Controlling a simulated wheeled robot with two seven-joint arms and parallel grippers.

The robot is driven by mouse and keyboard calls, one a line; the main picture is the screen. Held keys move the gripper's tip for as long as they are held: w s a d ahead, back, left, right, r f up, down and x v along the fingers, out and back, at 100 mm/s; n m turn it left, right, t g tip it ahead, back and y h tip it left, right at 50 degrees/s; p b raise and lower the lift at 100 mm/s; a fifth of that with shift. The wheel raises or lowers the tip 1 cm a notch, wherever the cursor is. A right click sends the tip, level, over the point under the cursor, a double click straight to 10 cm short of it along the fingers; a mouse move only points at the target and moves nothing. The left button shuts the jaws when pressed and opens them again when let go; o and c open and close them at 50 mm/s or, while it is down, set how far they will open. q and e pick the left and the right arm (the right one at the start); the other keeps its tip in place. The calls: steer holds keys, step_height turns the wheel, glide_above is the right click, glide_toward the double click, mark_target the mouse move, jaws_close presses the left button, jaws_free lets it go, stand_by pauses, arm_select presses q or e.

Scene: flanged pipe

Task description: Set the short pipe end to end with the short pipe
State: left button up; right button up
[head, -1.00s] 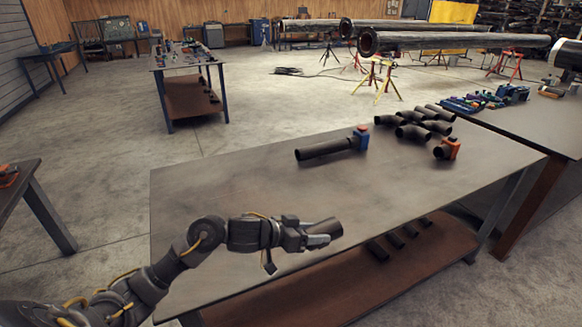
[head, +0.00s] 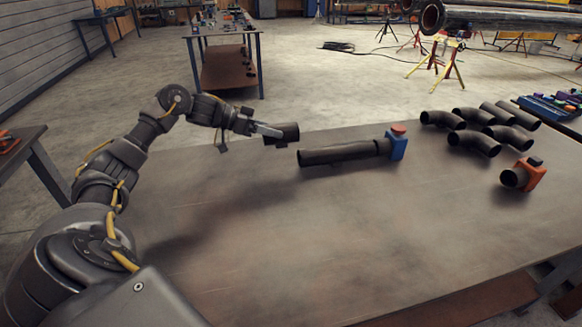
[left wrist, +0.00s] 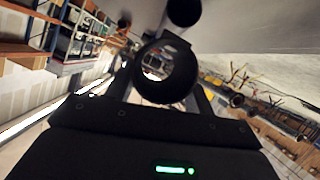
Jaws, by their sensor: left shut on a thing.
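My left gripper (head: 272,131) is shut on a dark short pipe (head: 286,133) and holds it above the far left part of the table. In the left wrist view the held pipe (left wrist: 151,84) shows as an open ring between the fingers. Another dark pipe (head: 338,154) lies on the table, its right end at a blue clamp block (head: 397,146) with a red top. The held pipe is apart from this pipe's open left end, up and to the left of it. A dark round end (left wrist: 184,11) at the top of the wrist view may be that pipe. My right gripper is out of view.
An orange clamp block (head: 533,176) holds a short pipe piece at the right. The table's (head: 330,240) front and middle are bare.

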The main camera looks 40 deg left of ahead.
arm_select(q)
steer(key=shift+a+r, duration=0.1)
steer(key=shift+r, duration=0.1)
steer(key=shift+s+f, duration=0.1)
steer(key=shift+f, duration=0.15)
step_height(320, 180, down, 5)
steer(key=shift+f, duration=0.55)
step_height(320, 180, down, 4)
steer(key=shift+r+p, duration=0.25)
steer(key=shift+p, duration=0.15)
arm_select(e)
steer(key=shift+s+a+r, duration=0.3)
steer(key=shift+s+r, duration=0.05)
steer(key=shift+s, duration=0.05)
arm_select(q)
steer(key=o, duration=1.2)
steer(key=shift+f, duration=0.1)
